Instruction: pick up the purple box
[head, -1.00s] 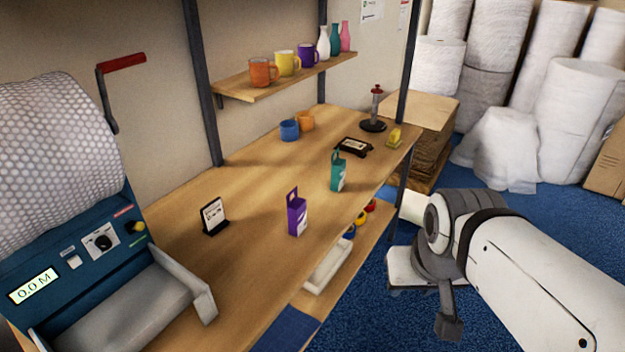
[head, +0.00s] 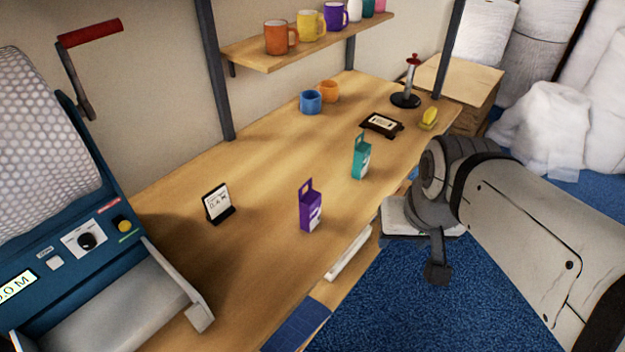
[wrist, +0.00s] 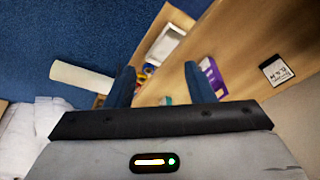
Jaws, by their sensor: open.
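The purple box (head: 311,210) stands upright on the wooden workbench, close to its front edge. It has a white mark on its face and a hanging tab with a slot on top. In the wrist view the purple box (wrist: 213,75) is partly hidden behind the right finger. My gripper (wrist: 160,85) is open, with its two dark blue fingers apart and nothing held between them. In the head view my arm is to the right of the box, beyond the bench's front edge and clear of the box.
A teal box (head: 361,157) stands behind and right of the purple one. A small sign (head: 217,202) stands to its left. Blue (head: 311,102) and orange mugs, a black device (head: 381,124) and a stamp are farther back. A bubble-wrap machine (head: 90,240) fills the left.

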